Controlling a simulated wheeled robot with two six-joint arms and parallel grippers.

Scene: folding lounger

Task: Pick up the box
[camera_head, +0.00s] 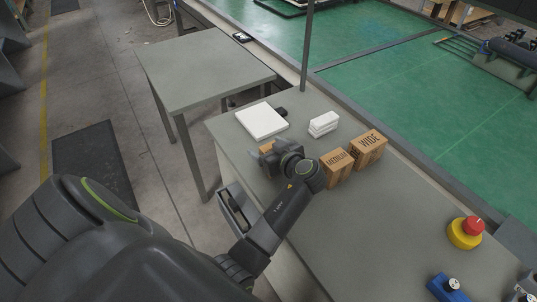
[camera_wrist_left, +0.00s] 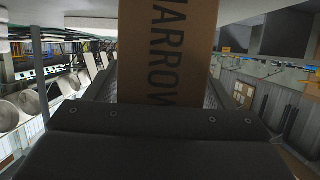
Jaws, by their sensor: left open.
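A brown cardboard box marked NARROW (camera_wrist_left: 168,50) fills the top middle of the left wrist view, upright in front of the palm and between the fingers. In the head view only a small piece of this box (camera_head: 266,148) shows, as my left gripper (camera_head: 270,156) covers the rest. My left gripper is open, with its fingers to either side of the box; I cannot tell whether they touch it. Two more brown boxes, MEDIUM (camera_head: 336,166) and WIDE (camera_head: 370,147), stand to the right of the gripper. My right gripper is not in view.
The boxes stand on a grey table (camera_head: 375,225). A flat white panel (camera_head: 262,121) and small white blocks (camera_head: 323,123) lie behind the gripper. A red and yellow button (camera_head: 466,232) and a blue item (camera_head: 447,289) are at right. The table's middle is clear.

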